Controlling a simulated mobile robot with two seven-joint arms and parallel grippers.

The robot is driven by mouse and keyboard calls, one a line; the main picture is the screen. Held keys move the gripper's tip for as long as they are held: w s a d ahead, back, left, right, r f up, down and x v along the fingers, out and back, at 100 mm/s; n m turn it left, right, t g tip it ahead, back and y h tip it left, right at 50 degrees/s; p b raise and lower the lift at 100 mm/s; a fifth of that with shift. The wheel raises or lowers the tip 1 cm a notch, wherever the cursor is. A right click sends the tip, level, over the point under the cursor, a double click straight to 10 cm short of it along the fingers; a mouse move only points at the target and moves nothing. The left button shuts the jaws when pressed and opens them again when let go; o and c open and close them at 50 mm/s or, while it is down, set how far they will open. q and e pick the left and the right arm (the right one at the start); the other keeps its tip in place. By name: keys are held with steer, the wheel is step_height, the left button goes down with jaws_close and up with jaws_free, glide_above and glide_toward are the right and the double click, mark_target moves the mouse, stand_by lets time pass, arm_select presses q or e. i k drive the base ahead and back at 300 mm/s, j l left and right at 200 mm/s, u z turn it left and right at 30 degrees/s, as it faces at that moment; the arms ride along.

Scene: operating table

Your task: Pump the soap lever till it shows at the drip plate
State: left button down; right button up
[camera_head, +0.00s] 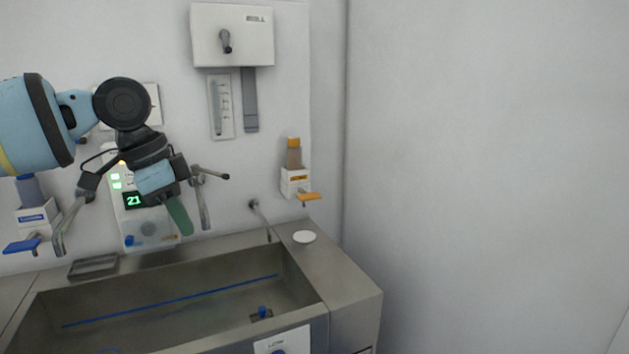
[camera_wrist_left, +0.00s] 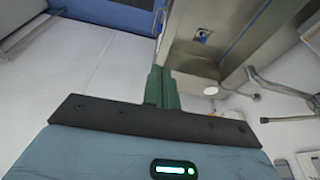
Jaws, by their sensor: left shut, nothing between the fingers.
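A soap dispenser (camera_head: 295,181) with an orange bottle top and a flat orange lever (camera_head: 309,196) hangs on the wall right of the sink. A white round plate (camera_head: 304,237) lies on the steel ledge below it. No soap shows on the plate. The plate also shows in the left wrist view (camera_wrist_left: 211,91). A second dispenser (camera_head: 35,216) with a blue lever (camera_head: 22,245) is at the far left. My left gripper (camera_head: 181,217) has green fingers, shut and empty, above the sink's back edge, left of and apart from the orange lever. My right gripper is out of view.
The steel sink (camera_head: 318,291) spans the bottom. Taps (camera_head: 205,190) and a small spout (camera_head: 256,207) stick out from the wall between my gripper and the orange lever. A white box (camera_head: 232,38) hangs above. A lit display unit (camera_head: 132,200) is behind my arm.

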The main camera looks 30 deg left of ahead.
mark_target(305, 197)
steer(key=i+j, duration=0.15)
steer(key=i, duration=0.65)
steer(key=i+j, duration=0.15)
steer(key=i, duration=0.6)
